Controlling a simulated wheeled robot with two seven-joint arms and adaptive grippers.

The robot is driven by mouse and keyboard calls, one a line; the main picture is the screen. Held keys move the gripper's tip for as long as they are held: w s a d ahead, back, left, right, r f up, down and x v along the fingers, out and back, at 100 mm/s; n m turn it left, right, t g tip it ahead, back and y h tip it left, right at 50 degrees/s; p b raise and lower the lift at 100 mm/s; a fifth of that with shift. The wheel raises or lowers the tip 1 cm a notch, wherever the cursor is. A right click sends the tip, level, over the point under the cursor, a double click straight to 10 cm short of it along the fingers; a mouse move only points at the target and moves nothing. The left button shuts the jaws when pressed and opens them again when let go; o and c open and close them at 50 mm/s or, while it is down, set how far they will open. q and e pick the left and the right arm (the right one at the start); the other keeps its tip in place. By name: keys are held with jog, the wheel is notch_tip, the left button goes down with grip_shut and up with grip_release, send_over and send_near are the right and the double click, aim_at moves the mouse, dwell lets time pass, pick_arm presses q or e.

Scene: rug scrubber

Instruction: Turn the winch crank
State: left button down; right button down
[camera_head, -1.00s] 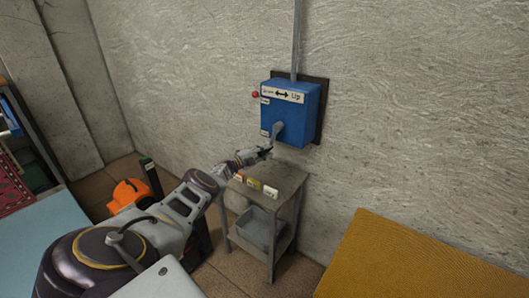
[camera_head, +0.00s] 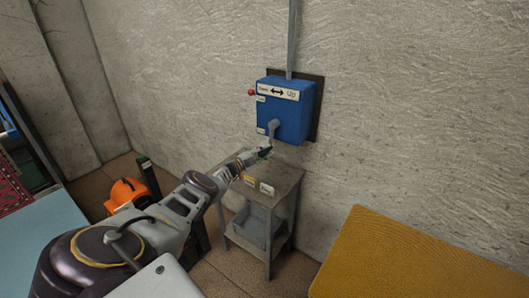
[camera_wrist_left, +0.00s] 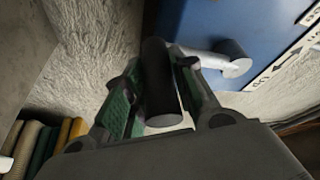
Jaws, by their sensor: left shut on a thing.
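The blue winch box (camera_head: 286,112) is mounted on the wall, with a white label showing a double arrow and "Up". Its grey crank (camera_head: 272,130) hangs down from the front face, low on the box. My left gripper (camera_head: 262,154) is at the crank's lower end. In the left wrist view, the dark cylindrical crank handle (camera_wrist_left: 160,85) lies between the green-padded fingers of my left gripper (camera_wrist_left: 155,100), which is shut on it. The light crank arm and its round hub (camera_wrist_left: 236,62) show to the right. My right gripper is not in view.
A small grey side table (camera_head: 283,187) with little labelled cards and a grey bin (camera_head: 250,228) stands below the box. An orange object (camera_head: 126,192) is on the floor at left. A yellow surface (camera_head: 400,262) fills the lower right, and a pale blue surface (camera_head: 35,240) the lower left.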

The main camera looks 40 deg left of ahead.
pick_arm(q)
jog(key=shift+d+f, duration=0.25)
jog(key=shift+d, duration=0.15)
jog(key=c, duration=1.2)
grip_release()
jog(key=shift+c, duration=0.2)
jog(key=shift+o, duration=0.4)
jog(key=shift+a+r+n, duration=0.1)
jog(key=shift+n, duration=0.2)
jog(key=shift+r, duration=0.1)
